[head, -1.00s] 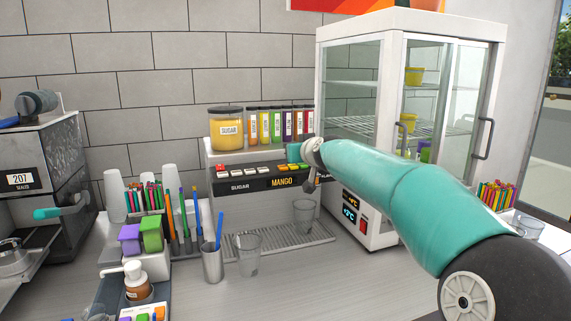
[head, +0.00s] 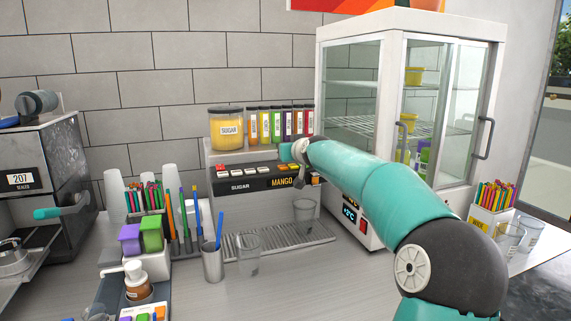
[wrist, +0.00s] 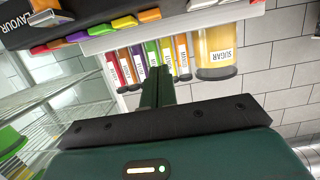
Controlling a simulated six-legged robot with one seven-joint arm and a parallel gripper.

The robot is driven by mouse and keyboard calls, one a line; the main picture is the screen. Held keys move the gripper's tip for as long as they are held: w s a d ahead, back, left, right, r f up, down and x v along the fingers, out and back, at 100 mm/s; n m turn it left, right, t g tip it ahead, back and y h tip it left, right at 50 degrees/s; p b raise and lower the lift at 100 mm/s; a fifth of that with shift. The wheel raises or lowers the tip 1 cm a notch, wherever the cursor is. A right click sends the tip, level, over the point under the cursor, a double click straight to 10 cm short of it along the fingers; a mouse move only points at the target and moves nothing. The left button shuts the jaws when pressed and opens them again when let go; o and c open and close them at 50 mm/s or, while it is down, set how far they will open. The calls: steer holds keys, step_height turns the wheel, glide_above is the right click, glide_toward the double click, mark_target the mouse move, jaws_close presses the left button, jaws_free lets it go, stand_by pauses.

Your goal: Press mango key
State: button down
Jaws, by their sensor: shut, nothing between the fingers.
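The flavour dispenser (head: 225,205) stands against the tiled wall. My gripper (head: 285,152) is shut and empty, above the right part of the key row. In the wrist view, its closed fingers (wrist: 157,88) point toward the jars, with coloured keys (wrist: 97,29) at upper left. I cannot tell which key is the mango one.
A sugar jar (head: 226,130) and several coloured flavour tubes (head: 277,125) stand on the shelf behind the keys. A glass-door cabinet (head: 350,90) is close on the right.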

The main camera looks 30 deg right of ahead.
mark_target(285, 172)
steer(key=x, duration=0.3)
steer(key=shift+w+a+f, duration=0.1)
steer(key=shift+w, duration=0.1)
step_height(285, 172, down, 3)
steer(key=shift+r, duration=0.1)
steer(key=shift+f, duration=0.6)
